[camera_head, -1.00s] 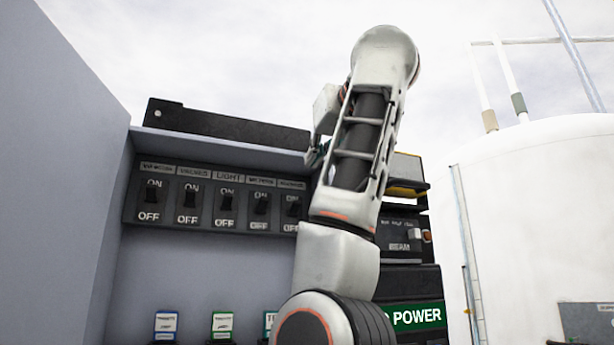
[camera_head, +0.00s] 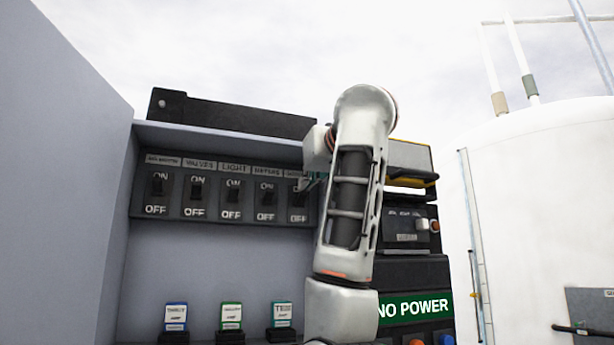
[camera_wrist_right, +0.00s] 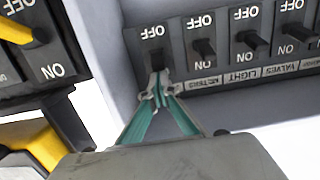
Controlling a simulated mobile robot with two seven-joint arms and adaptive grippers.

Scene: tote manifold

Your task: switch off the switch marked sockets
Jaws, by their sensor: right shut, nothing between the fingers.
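The switch marked sockets (camera_head: 298,189) is the rightmost in a row on a dark panel in the head view. Only the start of its label shows; OFF reads below its black lever. My right gripper (camera_head: 313,179) is at its upper right edge, partly hidden by my arm. In the right wrist view, upside down, the closed green-sided fingers (camera_wrist_right: 158,86) end right by the sockets switch (camera_wrist_right: 157,59), on its ON side, covering its label. Nothing is held. I cannot tell whether the tips touch the lever. My left gripper is out of view.
The meters switch (camera_head: 266,194) is the close neighbour, with light (camera_head: 231,190) and valves (camera_head: 197,190) farther left. A grey side wall (camera_head: 65,190) bounds the left. A black unit with a yellow handle (camera_head: 412,170) stands close on the right, above a NO POWER sign (camera_head: 416,308).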

